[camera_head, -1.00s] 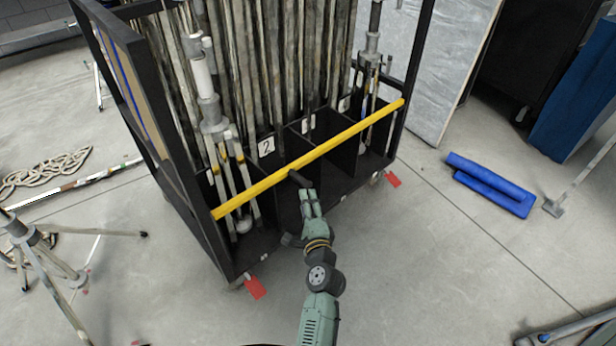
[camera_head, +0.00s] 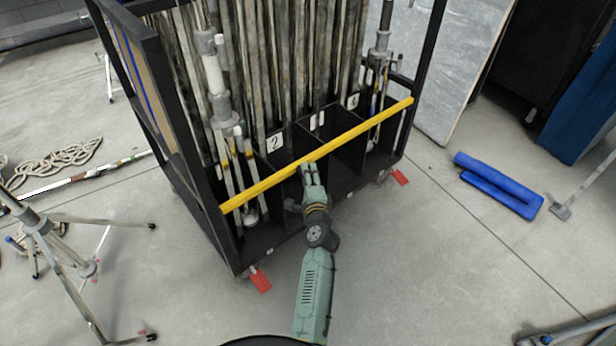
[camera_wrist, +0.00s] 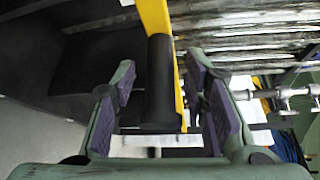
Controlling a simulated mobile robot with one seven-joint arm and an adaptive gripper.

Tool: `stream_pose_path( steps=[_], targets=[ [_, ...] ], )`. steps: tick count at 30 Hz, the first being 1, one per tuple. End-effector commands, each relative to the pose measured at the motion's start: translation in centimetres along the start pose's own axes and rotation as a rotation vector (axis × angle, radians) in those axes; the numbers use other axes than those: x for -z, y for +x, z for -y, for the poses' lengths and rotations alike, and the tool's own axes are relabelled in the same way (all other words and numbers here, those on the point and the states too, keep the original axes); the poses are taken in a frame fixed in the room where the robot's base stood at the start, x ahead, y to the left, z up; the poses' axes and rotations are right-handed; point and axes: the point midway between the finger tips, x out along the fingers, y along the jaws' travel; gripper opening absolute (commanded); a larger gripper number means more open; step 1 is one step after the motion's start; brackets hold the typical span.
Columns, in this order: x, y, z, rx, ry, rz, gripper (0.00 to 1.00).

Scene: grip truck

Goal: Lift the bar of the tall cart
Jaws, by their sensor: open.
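The tall cart (camera_head: 350,160) is a black wheeled frame with a compartmented base, holding long poles and stands. Its yellow bar (camera_head: 372,122) slants across the open front and also shows in the wrist view (camera_wrist: 155,16). A black cylindrical handle (camera_wrist: 160,85) stands out from the bar, between my open fingers in the wrist view. My gripper (camera_head: 311,166) is at the middle of the bar in the head view and hides the handle there. In the wrist view my gripper (camera_wrist: 164,90) is open, with gaps seen between its purple pads and the handle.
A tripod stand (camera_head: 50,240) stands at the left, with rope (camera_head: 60,160) on the floor behind it. Blue pieces (camera_head: 497,182) lie on the floor at the right. Red tags (camera_head: 259,279) hang low at the cart's front corners. The floor in front is mostly clear.

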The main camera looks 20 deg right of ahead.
Motion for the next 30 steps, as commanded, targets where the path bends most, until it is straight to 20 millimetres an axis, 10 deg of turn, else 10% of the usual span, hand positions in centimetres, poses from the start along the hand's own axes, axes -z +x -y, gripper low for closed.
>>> stream_pose_path(
  steps=[19,30],
  targets=[
    [0.02,-0.04,-0.01,0.000,0.000,0.000,0.01],
    [0.03,-0.05,-0.03,-0.001,0.000,0.000,0.00]
  ],
)
